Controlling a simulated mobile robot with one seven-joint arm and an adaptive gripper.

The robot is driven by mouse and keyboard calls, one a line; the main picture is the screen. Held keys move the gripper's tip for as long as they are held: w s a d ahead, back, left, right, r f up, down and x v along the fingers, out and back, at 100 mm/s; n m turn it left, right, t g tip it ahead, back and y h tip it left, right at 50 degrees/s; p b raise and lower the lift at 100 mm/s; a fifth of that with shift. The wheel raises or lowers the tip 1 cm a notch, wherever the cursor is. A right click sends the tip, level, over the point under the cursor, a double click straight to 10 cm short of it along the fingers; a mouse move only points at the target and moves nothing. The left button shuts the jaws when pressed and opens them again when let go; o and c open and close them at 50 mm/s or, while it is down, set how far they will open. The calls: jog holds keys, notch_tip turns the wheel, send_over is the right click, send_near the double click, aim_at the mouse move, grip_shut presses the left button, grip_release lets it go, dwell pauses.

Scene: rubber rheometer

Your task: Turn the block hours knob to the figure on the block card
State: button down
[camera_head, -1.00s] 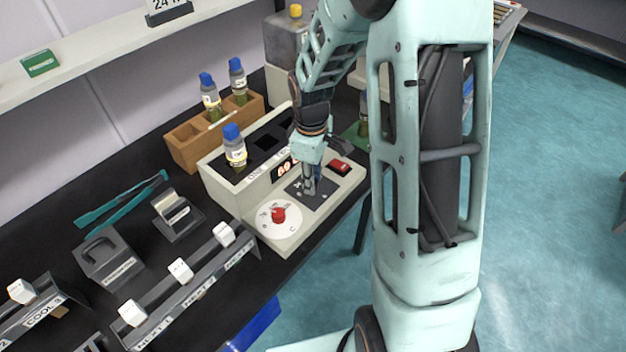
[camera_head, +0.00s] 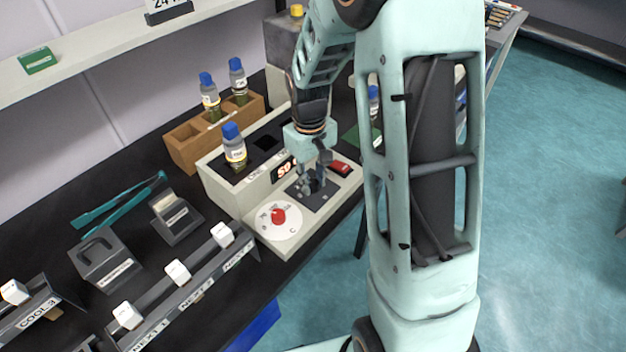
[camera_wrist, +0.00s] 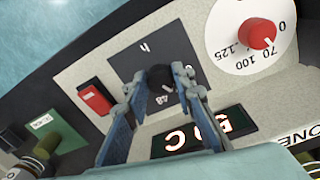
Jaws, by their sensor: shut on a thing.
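The block hours knob (camera_wrist: 160,78) is a small black knob on a dark square plate (camera_wrist: 125,68), which also shows in the head view (camera_head: 322,196). The plate carries an "h" and a "48". My gripper (camera_head: 311,186) reaches down over this plate, its fingers (camera_wrist: 158,82) shut on the knob from both sides. The fingers hide most of the plate's figures, and I cannot read the knob's pointer. A card reading "24" (camera_head: 167,12) stands on the shelf, cut off by the top edge; its lower line is out of view.
Beside the plate are a red knob (camera_wrist: 262,33) on a white dial, a red switch (camera_wrist: 95,97) and a lit display (camera_wrist: 200,130) that seems to read 50 C. A blue-capped bottle (camera_head: 233,148) stands in the block heater (camera_head: 222,182). A wooden rack (camera_head: 190,148) stands behind.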

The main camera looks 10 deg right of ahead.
aim_at(311, 184)
dwell(0.3)
jog(key=c, duration=1.6)
grip_release()
jog(key=r, duration=1.2)
jog(key=shift+s+a, duration=0.1)
jog(key=shift+a, duration=0.15)
